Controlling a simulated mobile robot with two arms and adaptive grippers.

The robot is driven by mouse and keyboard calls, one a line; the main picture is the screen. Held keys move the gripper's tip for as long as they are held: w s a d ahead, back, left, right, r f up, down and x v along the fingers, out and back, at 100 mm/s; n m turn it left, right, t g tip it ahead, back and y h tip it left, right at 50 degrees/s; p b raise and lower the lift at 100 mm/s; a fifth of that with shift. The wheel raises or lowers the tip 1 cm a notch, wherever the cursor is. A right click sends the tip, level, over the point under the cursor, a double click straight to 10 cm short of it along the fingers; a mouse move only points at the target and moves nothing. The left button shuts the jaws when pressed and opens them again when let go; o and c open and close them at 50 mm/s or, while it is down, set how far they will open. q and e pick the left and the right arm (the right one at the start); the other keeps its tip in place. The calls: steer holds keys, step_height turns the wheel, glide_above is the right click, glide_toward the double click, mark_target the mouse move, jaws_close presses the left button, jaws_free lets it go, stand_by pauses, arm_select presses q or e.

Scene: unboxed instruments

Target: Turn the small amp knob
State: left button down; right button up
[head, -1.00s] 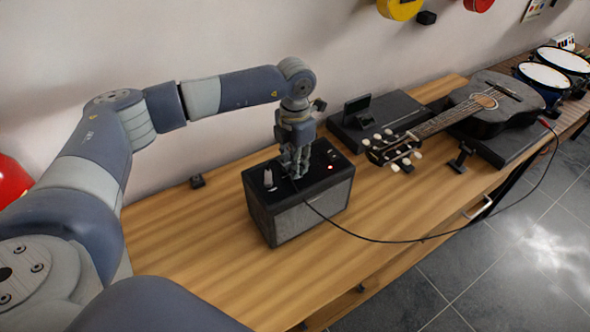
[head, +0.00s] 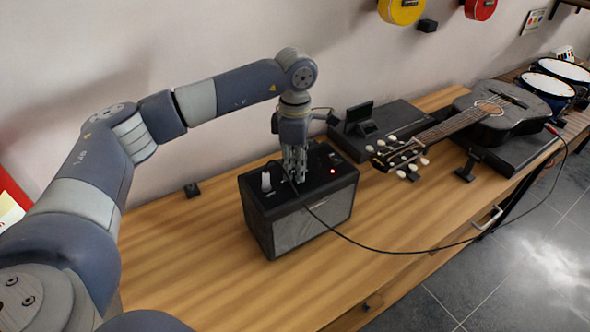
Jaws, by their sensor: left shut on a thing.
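The small amp (head: 312,222) is a black box with a grey front grille, standing on the wooden table. A pale upright knob (head: 266,182) shows on the left of its top panel, and a red light glows on the right. My left gripper (head: 295,178) points straight down onto the middle of the top panel, with its fingers shut. The small amp knob between the fingertips is hidden by them. A black cable leaves the panel beside the fingers. My right gripper is not in view.
The cable (head: 385,250) loops across the table to the black guitar (head: 500,115), which lies at the back right with its headstock near the amp. A black flat case (head: 390,115) lies behind.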

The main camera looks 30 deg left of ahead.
arm_select(q)
steer(key=shift+w+r+m, duration=0.1)
steer(key=shift+r+m, duration=0.05)
steer(key=shift+m, duration=0.35)
steer(key=c, duration=1.4)
jaws_free()
steer(key=shift+c, duration=0.2)
step_height(320, 180, up, 12)
